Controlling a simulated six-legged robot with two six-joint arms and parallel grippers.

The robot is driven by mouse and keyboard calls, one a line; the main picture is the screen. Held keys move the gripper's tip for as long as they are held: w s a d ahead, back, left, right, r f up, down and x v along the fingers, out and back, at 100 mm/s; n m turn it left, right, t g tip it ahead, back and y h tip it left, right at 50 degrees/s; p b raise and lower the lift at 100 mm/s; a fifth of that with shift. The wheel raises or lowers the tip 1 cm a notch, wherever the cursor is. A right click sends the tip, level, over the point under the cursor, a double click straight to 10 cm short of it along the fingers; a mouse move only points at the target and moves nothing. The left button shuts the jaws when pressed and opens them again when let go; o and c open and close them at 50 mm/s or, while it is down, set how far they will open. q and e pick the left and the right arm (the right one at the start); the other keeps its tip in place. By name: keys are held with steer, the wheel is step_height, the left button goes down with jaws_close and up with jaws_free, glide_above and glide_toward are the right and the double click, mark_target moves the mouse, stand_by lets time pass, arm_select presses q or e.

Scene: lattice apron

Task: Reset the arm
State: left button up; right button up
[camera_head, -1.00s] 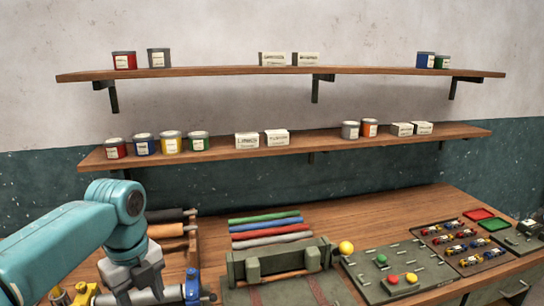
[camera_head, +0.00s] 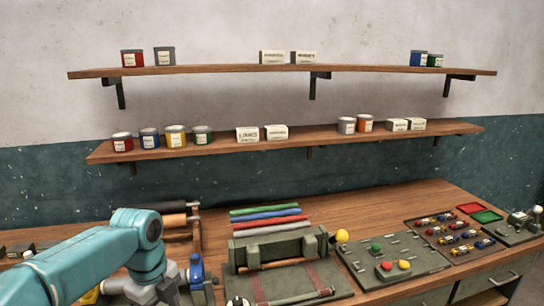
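My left arm (camera_head: 95,262) is teal and reaches in from the lower left over the workbench (camera_head: 420,202). Its wrist bends down, and the grey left gripper (camera_head: 152,291) is at the bottom edge, partly cut off. Its fingertips do not show clearly, so I cannot tell if it is open or holds anything. A blue tool (camera_head: 197,272) stands just right of it; whether they touch is unclear. My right arm and gripper are not in view.
A grey board (camera_head: 398,262) with coloured knobs and a tray of small parts (camera_head: 455,234) are to the right. Two wall shelves (camera_head: 300,141) hold cans and boxes. Bare wood shows behind the board.

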arm_select(q)
steer(key=s+d+f+n+h+b, duration=0.1)
steer(key=s+d+f+n, duration=0.2)
steer(key=f, duration=0.6)
steer(key=s+d+f+n+h+b, duration=0.1)
steer(key=s+d+f+n, duration=0.1)
steer(key=f+n, duration=0.5)
steer(key=s+d+f+n+h, duration=0.1)
steer(key=s+d+f, duration=0.15)
steer(key=f, duration=0.85)
steer(key=s+d+f+n+b, duration=0.1)
steer(key=s+f+n, duration=0.4)
steer(key=s+n, duration=0.2)
steer(key=s+d+f+n, duration=0.2)
steer(key=s+f+n, duration=0.4)
steer(key=s+n, duration=0.1)
steer(key=shift+s+b, duration=0.4)
steer(key=shift+s, duration=0.35)
